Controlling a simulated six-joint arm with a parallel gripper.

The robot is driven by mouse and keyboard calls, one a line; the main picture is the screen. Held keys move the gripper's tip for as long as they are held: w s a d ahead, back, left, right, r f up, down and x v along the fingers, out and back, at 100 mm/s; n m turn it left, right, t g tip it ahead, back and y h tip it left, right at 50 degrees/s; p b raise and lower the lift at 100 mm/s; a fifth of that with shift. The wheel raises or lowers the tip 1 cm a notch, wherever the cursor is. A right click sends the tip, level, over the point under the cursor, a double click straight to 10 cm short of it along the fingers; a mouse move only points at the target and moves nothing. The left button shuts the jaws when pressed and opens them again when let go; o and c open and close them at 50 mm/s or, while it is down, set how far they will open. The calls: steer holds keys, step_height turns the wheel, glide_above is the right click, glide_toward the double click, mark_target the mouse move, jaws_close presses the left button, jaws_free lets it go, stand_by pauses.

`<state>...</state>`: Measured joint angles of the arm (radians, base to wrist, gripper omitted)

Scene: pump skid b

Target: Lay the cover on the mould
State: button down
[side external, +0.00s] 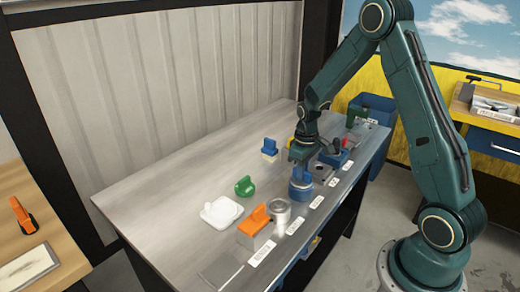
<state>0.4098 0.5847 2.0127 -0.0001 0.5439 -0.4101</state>
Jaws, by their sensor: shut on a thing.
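My gripper (301,165) is over the right half of the bench, pointing down. It is shut on the upright tab of a blue cover (300,186). The cover sits directly over a round, pale metallic body (300,197), which looks like the mould. I cannot tell whether the two touch or a small gap is left. The fingertips are small and partly merge with the blue tab.
Along the bench (160,190) are a white square piece (221,213), a green knobbed piece (245,187), an orange block (254,221), a metallic cylinder (281,213) and a blue-and-white piece (269,149). A blue block (335,158) stands right of the gripper. The bench's left end is clear.

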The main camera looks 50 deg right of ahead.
steer(key=shift+f, duration=0.1)
steer(key=c, duration=0.8)
jaws_free()
steer(key=shift+o, duration=0.2)
steer(key=shift+r, duration=3.5)
steer(key=shift+r, duration=0.1)
